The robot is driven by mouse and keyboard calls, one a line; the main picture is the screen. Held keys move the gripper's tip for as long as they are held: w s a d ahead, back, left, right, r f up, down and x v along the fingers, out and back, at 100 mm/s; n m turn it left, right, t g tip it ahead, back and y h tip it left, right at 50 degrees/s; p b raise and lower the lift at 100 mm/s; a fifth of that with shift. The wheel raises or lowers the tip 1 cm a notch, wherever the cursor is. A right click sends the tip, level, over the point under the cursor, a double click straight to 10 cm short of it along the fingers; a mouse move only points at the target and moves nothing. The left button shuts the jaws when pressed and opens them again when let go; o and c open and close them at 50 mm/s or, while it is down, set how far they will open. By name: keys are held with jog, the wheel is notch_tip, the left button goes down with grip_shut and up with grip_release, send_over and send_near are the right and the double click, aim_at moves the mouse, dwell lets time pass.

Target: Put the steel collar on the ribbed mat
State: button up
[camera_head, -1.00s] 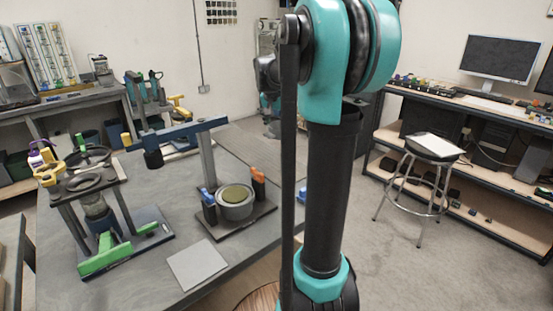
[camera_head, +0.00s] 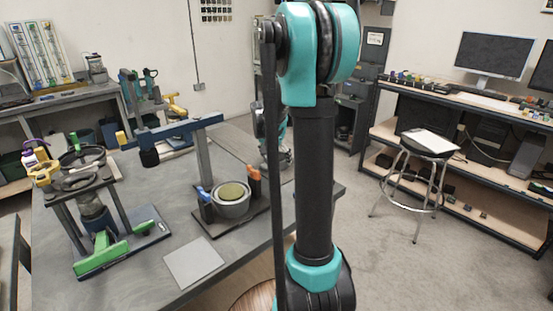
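A grey metal ring that looks like the steel collar (camera_head: 232,210) sits on a dark base plate (camera_head: 212,229) on the table. A yellow-green round disc (camera_head: 231,191) shows inside its top. A blue upright piece (camera_head: 206,206) and an orange-topped one (camera_head: 254,184) stand on either side of it. A flat light grey square (camera_head: 193,262) lies on the table in front of the plate; it may be the ribbed mat, but no ribs can be made out. My arm stands upright right of the collar, and I cannot make out my gripper.
A post (camera_head: 203,160) with a blue lever (camera_head: 178,130) and hanging dark block (camera_head: 149,157) rises behind the collar. A dark frame with green clamps (camera_head: 117,252) stands at the table's left. A stool (camera_head: 428,146) and a shelf bench (camera_head: 470,107) are on the right.

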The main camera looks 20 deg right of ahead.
jog(key=shift+f, duration=0.1)
jog(key=o, duration=1.8)
jog(key=shift+c, duration=0.2)
jog(key=v, duration=1.2)
